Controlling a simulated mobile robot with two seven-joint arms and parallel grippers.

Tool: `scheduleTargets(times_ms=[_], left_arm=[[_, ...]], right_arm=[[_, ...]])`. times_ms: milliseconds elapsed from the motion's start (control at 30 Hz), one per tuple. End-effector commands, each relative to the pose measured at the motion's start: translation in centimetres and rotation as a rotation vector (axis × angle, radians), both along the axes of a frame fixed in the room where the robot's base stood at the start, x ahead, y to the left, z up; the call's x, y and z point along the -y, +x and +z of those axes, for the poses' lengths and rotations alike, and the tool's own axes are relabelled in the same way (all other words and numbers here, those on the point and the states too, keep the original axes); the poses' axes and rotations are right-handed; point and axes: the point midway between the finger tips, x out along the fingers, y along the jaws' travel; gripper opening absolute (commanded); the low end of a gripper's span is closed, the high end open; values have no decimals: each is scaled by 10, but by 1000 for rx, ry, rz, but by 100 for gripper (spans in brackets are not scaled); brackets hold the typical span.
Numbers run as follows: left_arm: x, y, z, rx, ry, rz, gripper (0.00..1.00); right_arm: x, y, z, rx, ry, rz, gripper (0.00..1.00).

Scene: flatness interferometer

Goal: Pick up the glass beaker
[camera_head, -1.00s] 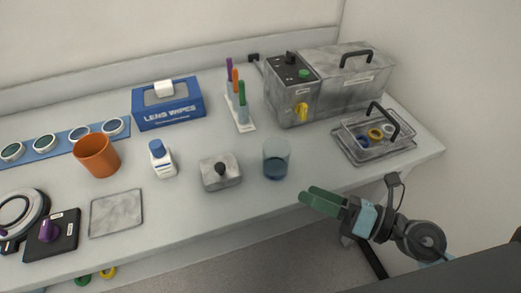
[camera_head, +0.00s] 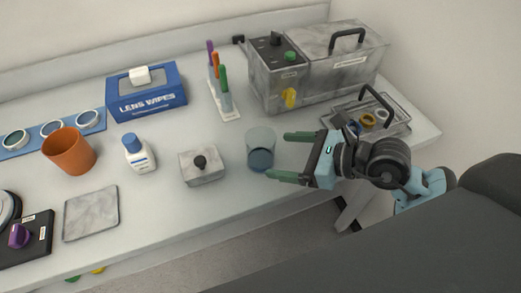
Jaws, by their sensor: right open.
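The glass beaker (camera_head: 261,148) stands upright on the white bench near its front edge. It is clear, with a dark bluish bottom part. My right gripper (camera_head: 277,156) is open just to the right of the beaker. Its two green fingers are spread and point left at the beaker, with the tips close to its right side. I cannot tell whether they touch it. My left gripper is not in view.
A small metal box with a black knob (camera_head: 202,167) stands close left of the beaker. Behind are a pen rack (camera_head: 229,114) and a metal bath (camera_head: 317,71). A wire basket tray (camera_head: 397,127) is behind my right arm. An orange cup (camera_head: 69,152) and white bottle (camera_head: 138,154) stand left.

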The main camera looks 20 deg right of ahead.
Motion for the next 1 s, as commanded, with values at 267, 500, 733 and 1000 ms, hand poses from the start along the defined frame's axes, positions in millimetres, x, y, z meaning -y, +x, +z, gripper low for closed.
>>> scheduleTargets(times_ms=[267, 500, 733, 1000], left_arm=[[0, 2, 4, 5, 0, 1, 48], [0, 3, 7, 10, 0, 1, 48], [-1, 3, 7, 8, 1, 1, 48], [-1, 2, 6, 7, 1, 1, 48]], right_arm=[[-10, 11, -5, 2, 2, 0, 84], [-30, 32, -18, 1, 3, -1, 84], [-34, 35, -22, 1, 1, 0, 84], [-34, 35, -22, -1, 1, 0, 61]])
